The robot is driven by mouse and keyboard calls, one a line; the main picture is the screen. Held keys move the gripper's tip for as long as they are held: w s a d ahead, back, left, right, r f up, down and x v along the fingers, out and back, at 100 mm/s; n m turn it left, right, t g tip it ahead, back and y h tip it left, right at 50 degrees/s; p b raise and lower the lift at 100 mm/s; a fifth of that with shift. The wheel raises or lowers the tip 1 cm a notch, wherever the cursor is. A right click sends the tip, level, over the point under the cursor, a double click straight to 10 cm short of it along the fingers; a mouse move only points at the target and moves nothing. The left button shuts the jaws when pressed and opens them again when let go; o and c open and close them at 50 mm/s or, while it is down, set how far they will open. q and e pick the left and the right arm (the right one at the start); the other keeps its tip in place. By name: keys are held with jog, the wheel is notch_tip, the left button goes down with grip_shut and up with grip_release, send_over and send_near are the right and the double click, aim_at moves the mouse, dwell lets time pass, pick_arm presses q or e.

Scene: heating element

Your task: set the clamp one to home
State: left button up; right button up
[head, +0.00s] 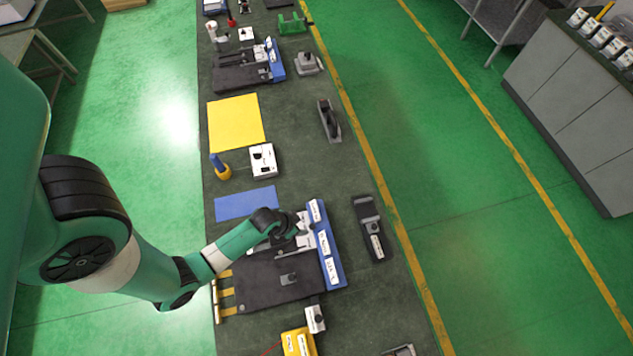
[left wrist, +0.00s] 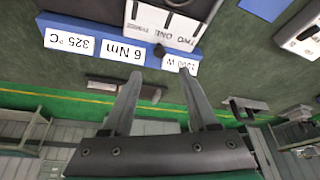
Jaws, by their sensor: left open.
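A dark fixture board (head: 262,285) with a blue rail (head: 329,262) along its right side lies on the bench. A small grey clamp-like part (head: 288,278) sits on the board. My left gripper (head: 298,228) is over the board's far end, beside the rail, and hides what lies under it. In the left wrist view my open gripper (left wrist: 158,88) has nothing between its fingers. Beyond the fingertips are the blue rail (left wrist: 88,58), labelled 325 °C, 6 Nm and a wattage, and a white plate (left wrist: 165,28) reading ONE and TWO. I cannot tell which clamp is clamp one.
A blue mat (head: 245,204), a white box (head: 263,160) and a yellow mat (head: 236,123) lie farther up the bench. A black device (head: 370,228) lies right of the rail. A yellow box (head: 298,342) stands at the near end.

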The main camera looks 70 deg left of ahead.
pick_arm(q)
jog(key=b, duration=0.6)
send_over(312, 226)
jog(key=s, duration=0.2)
jog(key=f, duration=0.4)
jog(key=d+f, duration=0.1)
jog(key=f, duration=0.1)
jog(key=shift+s+f, duration=0.2)
jog(key=shift+f, duration=0.1)
jog(key=x, duration=0.4)
jog(key=shift+w+a+f+b, duration=0.15)
jog(key=shift+w+b, duration=0.05)
jog(key=shift+b, duration=0.2)
grip_shut()
